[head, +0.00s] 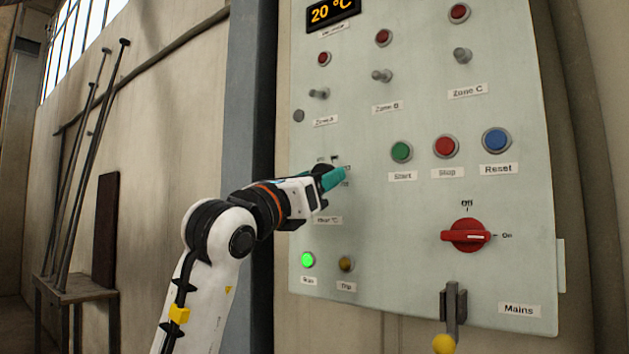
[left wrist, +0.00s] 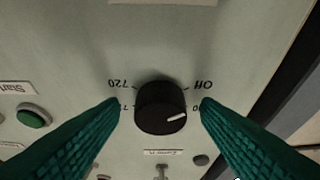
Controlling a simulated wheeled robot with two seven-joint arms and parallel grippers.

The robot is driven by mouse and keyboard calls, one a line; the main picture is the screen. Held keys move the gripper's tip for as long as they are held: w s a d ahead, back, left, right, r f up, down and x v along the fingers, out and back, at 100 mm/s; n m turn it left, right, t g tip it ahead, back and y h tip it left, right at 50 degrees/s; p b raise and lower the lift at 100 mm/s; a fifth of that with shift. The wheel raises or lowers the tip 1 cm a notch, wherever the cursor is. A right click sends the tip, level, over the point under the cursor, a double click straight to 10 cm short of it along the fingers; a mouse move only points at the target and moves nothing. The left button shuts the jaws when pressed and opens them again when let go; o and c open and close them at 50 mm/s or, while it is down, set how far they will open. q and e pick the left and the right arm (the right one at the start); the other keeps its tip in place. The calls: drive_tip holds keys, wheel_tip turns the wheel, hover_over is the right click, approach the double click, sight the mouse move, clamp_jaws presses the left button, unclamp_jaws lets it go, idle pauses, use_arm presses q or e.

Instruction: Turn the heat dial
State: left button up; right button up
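The heat dial (left wrist: 163,107) is a round black knob with a white pointer line, on the pale control panel (head: 400,210). Numbers and "Off" are printed around it, upside down in the left wrist view. My left gripper (left wrist: 160,101) is open, with one teal finger on each side of the dial and a visible gap on both sides. In the head view the left gripper (head: 333,180) is at the panel's left part and hides most of the dial. The display (head: 332,11) reads 20 °C. My right gripper is not in view.
Green Start (head: 401,152), red Stop (head: 446,146) and blue Reset (head: 496,140) buttons are right of the dial. A red switch (head: 467,236) and a yellow-knobbed lever (head: 445,343) are lower right. A green lamp (head: 308,260) glows below. Toggle switches are above.

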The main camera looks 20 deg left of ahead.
use_arm(q)
drive_tip(key=b+v, duration=0.2)
drive_tip(key=v, duration=0.5)
drive_tip(key=shift+s+f, duration=0.15)
drive_tip(key=shift+s, duration=0.05)
drive_tip(key=shift+a, duration=0.1)
idle(0.3)
